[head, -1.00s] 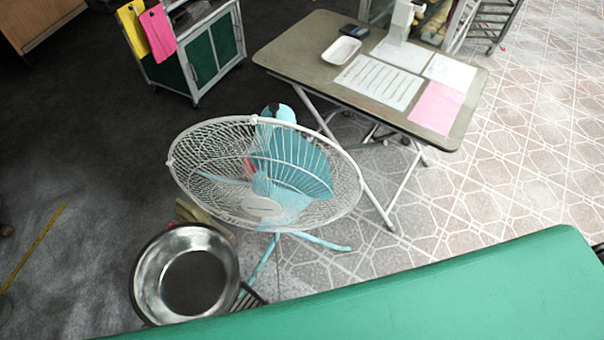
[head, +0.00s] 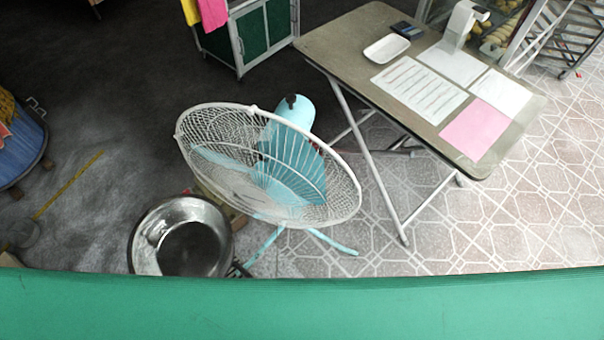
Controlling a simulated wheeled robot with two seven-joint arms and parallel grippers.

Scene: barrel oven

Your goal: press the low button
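No low button that I can make out shows in the head view. No barrel oven can be made out either. Neither of my grippers is in view, so I cannot see whether they are open or shut. A green flat surface (head: 300,308) fills the bottom of the view; I cannot tell what it belongs to.
A fan with a white cage (head: 335,205) stands mid-floor beside a metal bowl (head: 145,250). A folding table (head: 345,40) with papers stands right. A green cabinet (head: 255,35) is behind. A blue tub (head: 25,150) is far left.

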